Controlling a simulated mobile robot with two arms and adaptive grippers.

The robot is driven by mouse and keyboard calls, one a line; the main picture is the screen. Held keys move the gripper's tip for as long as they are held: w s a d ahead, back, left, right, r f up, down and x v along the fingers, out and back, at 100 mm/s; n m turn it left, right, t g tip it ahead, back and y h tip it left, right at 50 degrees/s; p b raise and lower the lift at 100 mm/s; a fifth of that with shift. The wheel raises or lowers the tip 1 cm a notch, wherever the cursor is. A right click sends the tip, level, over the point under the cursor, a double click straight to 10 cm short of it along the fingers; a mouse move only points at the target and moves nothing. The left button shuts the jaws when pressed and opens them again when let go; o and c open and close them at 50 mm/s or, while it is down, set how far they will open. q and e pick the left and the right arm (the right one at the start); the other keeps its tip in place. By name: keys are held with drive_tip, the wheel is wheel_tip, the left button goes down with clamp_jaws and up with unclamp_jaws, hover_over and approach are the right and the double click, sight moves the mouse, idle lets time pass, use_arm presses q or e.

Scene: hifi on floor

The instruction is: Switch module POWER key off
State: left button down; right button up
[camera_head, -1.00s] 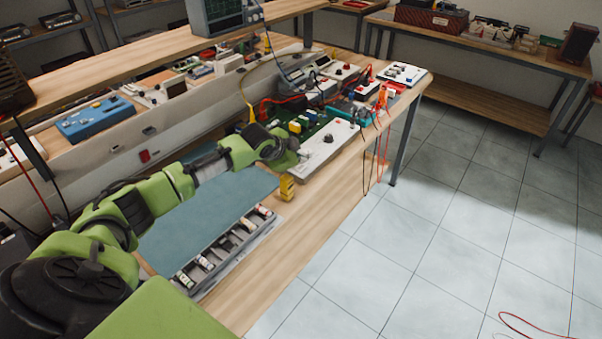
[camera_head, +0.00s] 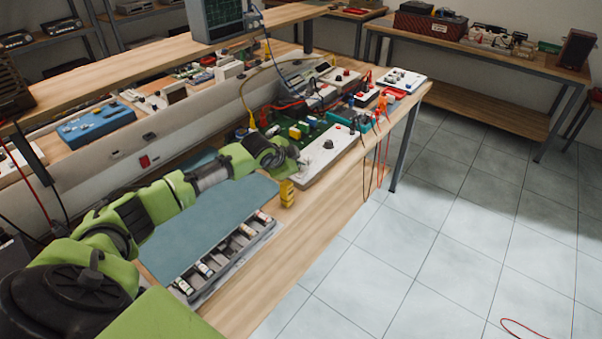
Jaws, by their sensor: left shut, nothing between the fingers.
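A pale module panel (camera_head: 318,160) lies on the workbench, with a dark round knob (camera_head: 328,144) on its face. I cannot read any POWER label, and no single key can be told apart at this size. My left gripper (camera_head: 301,165) is at the near left end of the panel, low over it. It is shut with nothing visible in it. Whether its tips touch the panel cannot be told. The wrist hides part of the panel's left end. My right gripper is not in view.
A yellow block (camera_head: 287,193) stands just in front of the gripper. A blue mat (camera_head: 210,222) and a tray of small bottles (camera_head: 205,272) lie to the left. Green boards, several modules and hanging red leads (camera_head: 384,150) crowd the bench behind and right.

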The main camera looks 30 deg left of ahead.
sight(300, 175)
use_arm(q)
drive_tip(key=shift+f, duration=0.2)
idle(0.4)
drive_tip(key=shift+f, duration=0.25)
drive_tip(key=shift+r+p, duration=0.45)
drive_tip(key=shift+p, duration=0.25)
wheel_tip(300, 175, up, 6)
drive_tip(key=p, duration=0.6)
